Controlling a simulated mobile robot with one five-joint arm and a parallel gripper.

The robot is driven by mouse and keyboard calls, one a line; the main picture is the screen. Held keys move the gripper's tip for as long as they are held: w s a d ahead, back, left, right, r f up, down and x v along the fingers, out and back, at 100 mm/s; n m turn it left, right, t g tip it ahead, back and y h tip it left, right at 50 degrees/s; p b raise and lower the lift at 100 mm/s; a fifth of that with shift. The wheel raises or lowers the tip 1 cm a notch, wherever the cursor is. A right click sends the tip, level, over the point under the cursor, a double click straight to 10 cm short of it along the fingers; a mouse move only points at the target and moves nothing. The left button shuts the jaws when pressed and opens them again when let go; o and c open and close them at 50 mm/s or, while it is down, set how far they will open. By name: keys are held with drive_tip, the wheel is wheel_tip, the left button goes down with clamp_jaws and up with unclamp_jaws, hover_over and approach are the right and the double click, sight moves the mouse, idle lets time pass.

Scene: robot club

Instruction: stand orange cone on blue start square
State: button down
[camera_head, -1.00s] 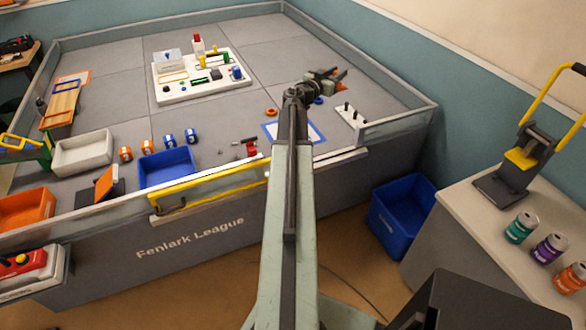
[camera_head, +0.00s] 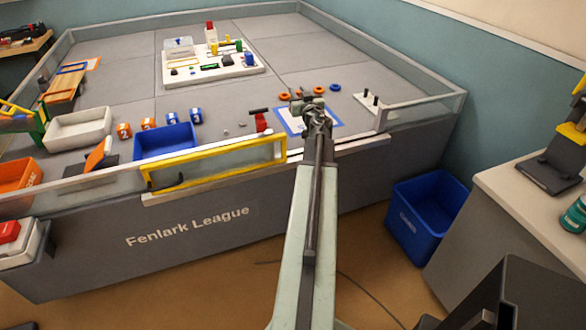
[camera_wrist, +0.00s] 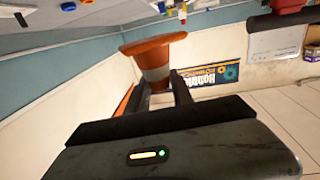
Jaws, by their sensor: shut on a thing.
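The orange cone (camera_wrist: 153,60) with a pale band is between the two fingers of my gripper (camera_wrist: 160,86) in the wrist view. The gripper is shut on it. That view looks upside down, with the cone's wide base toward the picture's top, so the cone seems roughly upright. In the head view my gripper (camera_head: 313,108) overlaps the blue start square (camera_head: 332,124), a blue outline around a pale middle near the front wall. My arm hides part of the square. I cannot clearly make out the cone there, nor its height above the mat.
Several rings, including a blue one (camera_head: 335,87), lie behind the square. The low front wall with a yellow frame (camera_head: 215,163) runs nearby. Open grey mat lies farther back.

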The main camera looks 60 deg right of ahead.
drive_tip(key=shift+w+a+f+n+t+y, duration=0.25)
drive_tip(key=shift+a+f, duration=0.1)
drive_tip(key=shift+f, duration=0.15)
drive_tip(key=shift+w+a+f+n+t+y, duration=0.15)
drive_tip(key=shift+a+f+y, duration=0.1)
drive_tip(key=shift+a+f, duration=0.15)
drive_tip(key=shift+w+a, duration=0.15)
drive_tip(key=shift+a, duration=0.1)
wheel_tip(320, 180, down, 18)
drive_tip(key=b, duration=1.8)
drive_tip(key=shift+f+b, duration=0.15)
drive_tip(key=shift+b, duration=0.15)
drive_tip(key=shift+r, duration=0.2)
drive_tip(key=shift+f, duration=0.1)
drive_tip(key=c, duration=1.4)
unclamp_jaws()
